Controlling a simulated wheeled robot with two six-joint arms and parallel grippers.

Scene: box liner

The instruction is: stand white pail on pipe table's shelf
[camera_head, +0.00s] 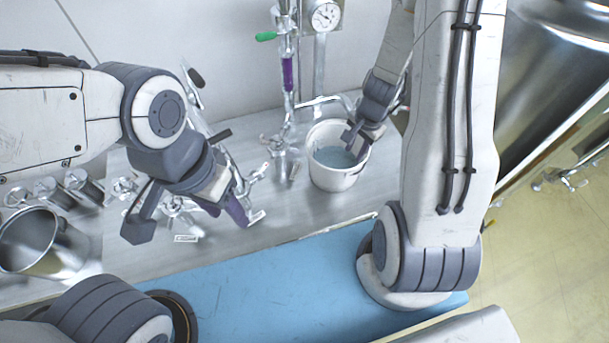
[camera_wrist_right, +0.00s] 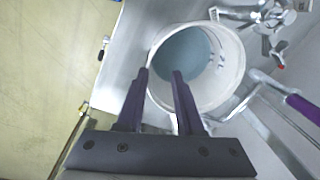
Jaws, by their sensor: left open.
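The white pail (camera_head: 330,176) stands upright on a grey metal surface (camera_head: 290,218), with bluish-grey contents or a bluish inside. It also shows in the right wrist view (camera_wrist_right: 228,75). My right gripper (camera_head: 357,140) is at the pail's right rim. In the right wrist view its fingers (camera_wrist_right: 159,74) are apart, one over the inside of the pail and one outside the rim; I cannot tell whether they touch it. My left gripper (camera_head: 192,220) is open over metal fittings left of the pail. I cannot tell which surface is the pipe table's shelf.
Upright pipes with a gauge (camera_head: 325,16) and green-handled valve stand behind the pail. Several metal fittings (camera_head: 88,188) and a steel pot (camera_head: 40,240) are at left. A blue mat (camera_head: 270,285) lies in front. A large steel vessel (camera_head: 555,60) is at right, above yellowish floor.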

